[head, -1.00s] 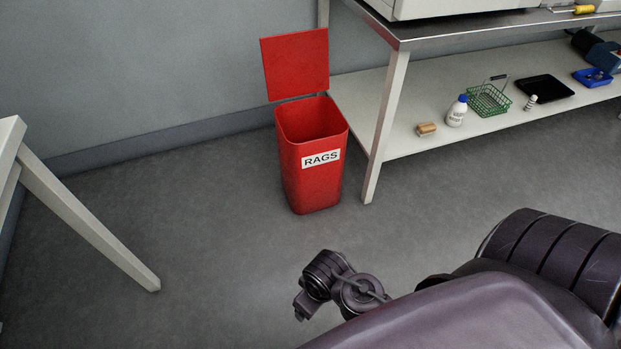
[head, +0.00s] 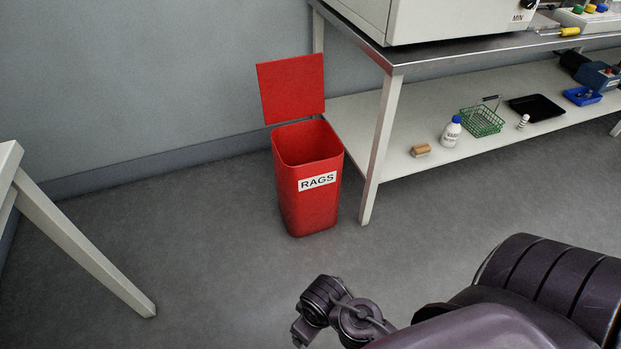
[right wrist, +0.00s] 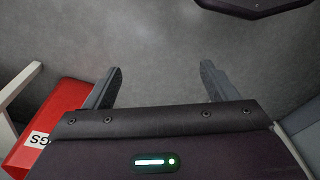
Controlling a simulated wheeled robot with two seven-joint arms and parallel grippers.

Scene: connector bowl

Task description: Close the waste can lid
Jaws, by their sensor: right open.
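A red waste can (head: 308,205) with a white "RAGS" label stands upright on the floor in the head view. Its square red lid (head: 291,89) stands raised at the back, so the mouth is open. The inside looks empty as far as I can see. In the right wrist view the can (right wrist: 52,122) shows at the left, outside my fingers. My right gripper (right wrist: 161,84) is open, with nothing between its fingers but grey floor behind. Its fingers do not show in the head view, where my arm is at the lower right. My left gripper is not in view.
A metal bench (head: 372,160) stands right of the can, its leg close by. Its lower shelf (head: 395,163) holds a brush, a white bottle (head: 452,131), a green basket (head: 481,121) and trays. A pale table leg (head: 85,243) is at the left. The floor between is clear.

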